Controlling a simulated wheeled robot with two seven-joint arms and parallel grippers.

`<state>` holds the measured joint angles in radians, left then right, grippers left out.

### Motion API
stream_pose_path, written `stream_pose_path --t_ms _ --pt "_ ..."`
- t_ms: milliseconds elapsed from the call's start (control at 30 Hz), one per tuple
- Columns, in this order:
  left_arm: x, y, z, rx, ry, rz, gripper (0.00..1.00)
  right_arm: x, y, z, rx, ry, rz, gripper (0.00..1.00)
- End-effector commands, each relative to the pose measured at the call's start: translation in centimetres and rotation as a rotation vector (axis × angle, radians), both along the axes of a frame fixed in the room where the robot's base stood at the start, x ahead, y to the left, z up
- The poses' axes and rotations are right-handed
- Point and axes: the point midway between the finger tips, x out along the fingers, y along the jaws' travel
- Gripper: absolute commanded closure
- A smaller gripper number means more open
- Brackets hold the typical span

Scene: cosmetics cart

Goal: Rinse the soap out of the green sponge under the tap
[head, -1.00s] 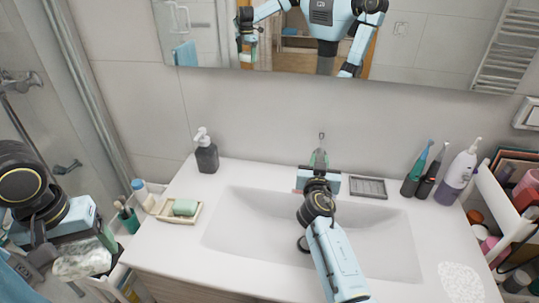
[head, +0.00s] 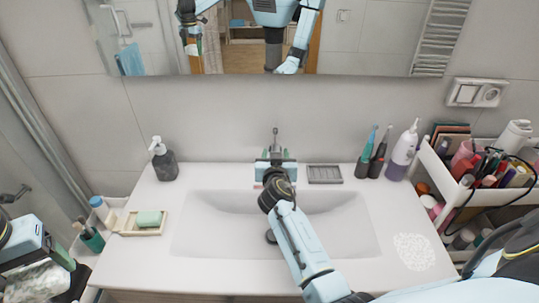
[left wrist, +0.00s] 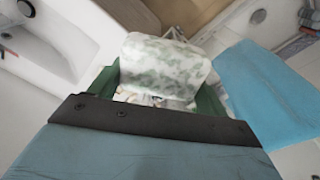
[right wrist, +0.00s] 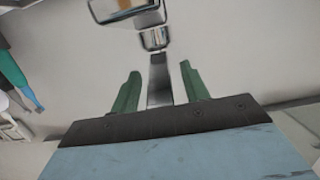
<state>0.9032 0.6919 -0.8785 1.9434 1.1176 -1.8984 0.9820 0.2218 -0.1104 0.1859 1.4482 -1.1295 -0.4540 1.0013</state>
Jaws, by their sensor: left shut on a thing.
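The green sponge (left wrist: 165,65), mottled with white foam, sits between the fingers of my left gripper (left wrist: 155,92), which is shut on it. In the head view the foamy sponge (head: 30,284) is at the lower left corner, left of the washstand and away from the basin. My right gripper (head: 275,172) is at the tap (head: 276,138) behind the basin (head: 200,235). In the right wrist view its fingers (right wrist: 160,90) are apart, one on each side of the tap's grey post (right wrist: 160,72). I cannot tell whether they touch it. No water stream is visible.
A soap dish (head: 128,228) with a green soap bar (head: 149,219) and a dark dispenser (head: 164,162) stand left of the basin. Toothbrushes and a bottle (head: 403,155) stand at the right. A white foamy patch (head: 413,252) lies on the counter's right. A blue cloth (left wrist: 265,95) hangs near the sponge.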

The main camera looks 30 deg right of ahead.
Motion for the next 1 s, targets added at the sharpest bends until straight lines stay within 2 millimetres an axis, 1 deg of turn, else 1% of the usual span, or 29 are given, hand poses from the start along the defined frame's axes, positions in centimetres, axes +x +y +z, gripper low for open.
stream_pose_path --t_ms 167,333,467,700,800,1000 --pt "0.0 0.0 0.0 0.000 0.000 0.000 0.42 -0.1 0.1 0.0 0.000 0.000 0.000 0.55" --pt "0.0 0.0 -0.1 0.000 0.000 0.000 0.42 -1.3 0.8 0.2 0.002 -0.001 0.001 0.55" --pt "0.0 0.0 -0.3 0.000 0.000 0.000 0.42 -3.1 1.9 0.4 0.003 0.001 0.001 0.55" --pt "0.0 0.0 -1.0 0.000 0.000 0.000 0.42 -7.0 4.3 1.2 0.004 0.001 -0.001 0.55" --pt "0.0 0.0 -1.2 0.000 0.000 0.000 0.42 -8.3 5.0 1.5 0.004 0.000 -0.001 0.55" --pt "0.0 0.0 -1.5 0.000 0.000 0.000 0.42 -9.8 6.0 1.9 0.001 0.000 0.000 0.55"
